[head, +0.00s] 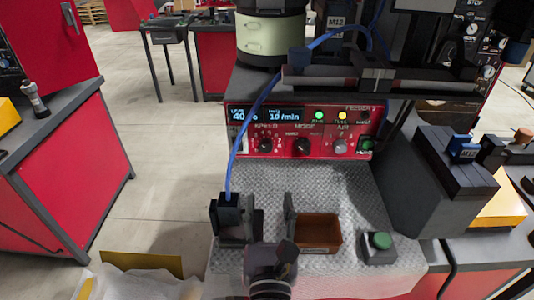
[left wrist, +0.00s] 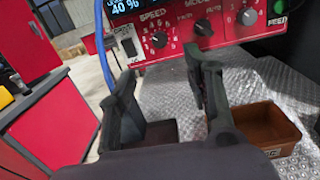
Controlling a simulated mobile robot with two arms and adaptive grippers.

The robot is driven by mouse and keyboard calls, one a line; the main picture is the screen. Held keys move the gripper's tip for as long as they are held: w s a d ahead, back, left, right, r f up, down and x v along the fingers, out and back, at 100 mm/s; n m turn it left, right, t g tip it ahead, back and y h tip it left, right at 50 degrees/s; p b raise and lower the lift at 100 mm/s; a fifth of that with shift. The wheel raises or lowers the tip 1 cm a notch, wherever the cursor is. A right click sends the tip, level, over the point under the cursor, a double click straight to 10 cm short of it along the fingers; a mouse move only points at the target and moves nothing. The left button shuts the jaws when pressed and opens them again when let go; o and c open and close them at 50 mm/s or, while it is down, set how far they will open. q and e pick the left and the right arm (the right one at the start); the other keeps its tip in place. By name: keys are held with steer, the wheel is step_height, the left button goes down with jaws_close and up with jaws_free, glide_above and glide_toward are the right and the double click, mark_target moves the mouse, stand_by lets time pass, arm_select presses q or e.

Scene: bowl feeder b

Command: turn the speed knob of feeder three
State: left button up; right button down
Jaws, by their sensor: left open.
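The feeder's red control panel (head: 285,155) is at the middle of the head view, with "FEEDER 3" at its upper right. Its dark speed knob (head: 265,146) is at the left under the display, which reads 40 %. The knob also shows in the left wrist view (left wrist: 160,40), inside a ring of numbers; its pointer is too small to read. My left gripper (head: 259,204) is open, in front of and below the panel, apart from the knob. In the left wrist view its fingers (left wrist: 165,76) stand with the knob beyond the gap. My right gripper is not in view.
The mode knob (head: 302,146) and air knob (head: 340,147) are right of the speed knob. A blue hose (head: 240,135) hangs past the panel's left side. A brown tray (head: 318,247) and green button (head: 380,241) sit on the metal plate (head: 270,178), which is clear nearest the panel.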

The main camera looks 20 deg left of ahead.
arm_select(q)
steer(key=n+p, duration=0.1)
steer(key=p, duration=0.1)
glide_toward(266, 149)
steer(key=shift+g, duration=0.3)
steer(key=x, duration=0.8)
steer(key=shift+w+r+p, duration=0.15)
steer(key=shift+p, duration=0.15)
steer(key=shift+c, duration=0.2)
jaws_close()
